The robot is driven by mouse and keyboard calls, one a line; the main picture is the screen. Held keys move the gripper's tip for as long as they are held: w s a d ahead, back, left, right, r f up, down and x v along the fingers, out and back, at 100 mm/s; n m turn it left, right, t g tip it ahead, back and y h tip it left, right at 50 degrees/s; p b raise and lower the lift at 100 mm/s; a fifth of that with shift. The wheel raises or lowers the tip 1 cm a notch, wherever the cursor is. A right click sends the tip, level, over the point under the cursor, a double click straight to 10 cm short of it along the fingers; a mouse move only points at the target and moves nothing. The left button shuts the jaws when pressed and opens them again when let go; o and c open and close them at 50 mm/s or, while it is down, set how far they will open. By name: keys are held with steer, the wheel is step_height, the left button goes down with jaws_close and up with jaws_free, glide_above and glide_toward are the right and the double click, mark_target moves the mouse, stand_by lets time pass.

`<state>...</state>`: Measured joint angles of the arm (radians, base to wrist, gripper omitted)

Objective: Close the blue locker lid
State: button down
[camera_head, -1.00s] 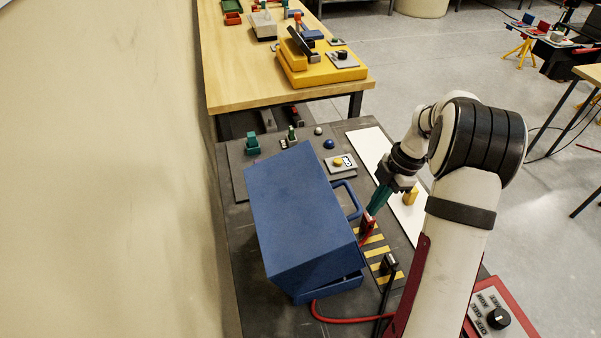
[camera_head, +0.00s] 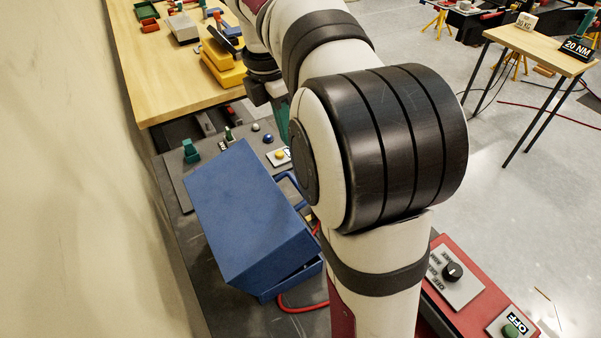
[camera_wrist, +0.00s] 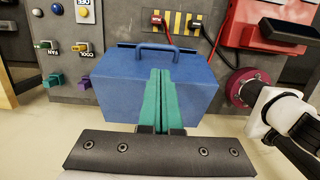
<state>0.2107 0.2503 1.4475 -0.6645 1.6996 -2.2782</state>
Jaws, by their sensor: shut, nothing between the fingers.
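The blue locker lid (camera_head: 248,212) is a large blue box shape with a handle (camera_head: 289,180) on its right side. It sits tilted over the low blue locker base (camera_head: 292,284), with a dark gap between them at the near right. In the wrist view the lid (camera_wrist: 115,90) fills the middle, with its handle (camera_wrist: 170,47) at the top edge. My gripper (camera_wrist: 160,72) has its teal fingers together and empty, in front of the lid's broad face; contact cannot be told. In the head view my gripper (camera_head: 282,122) is partly hidden behind my arm, beyond the lid's far right corner.
A dark panel holds a teal knob (camera_head: 190,151), a blue button (camera_head: 268,139) and a yellow button (camera_head: 280,154). A red hose (camera_head: 300,306) runs by the base. A wall stands close on the left. A wooden table (camera_head: 150,80) lies beyond.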

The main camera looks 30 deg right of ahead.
steer(key=f, duration=0.4)
steer(key=d+f, duration=0.1)
steer(key=f, duration=0.3)
steer(key=d+f, duration=0.1)
steer(key=f, duration=0.4)
steer(key=shift+d+f, duration=0.25)
steer(key=shift+f, duration=0.1)
steer(key=d+f+y, duration=0.1)
steer(key=d+f, duration=0.2)
steer(key=f, duration=0.2)
steer(key=shift+d+f, duration=0.2)
steer(key=shift+f, duration=0.05)
steer(key=shift+r, duration=0.1)
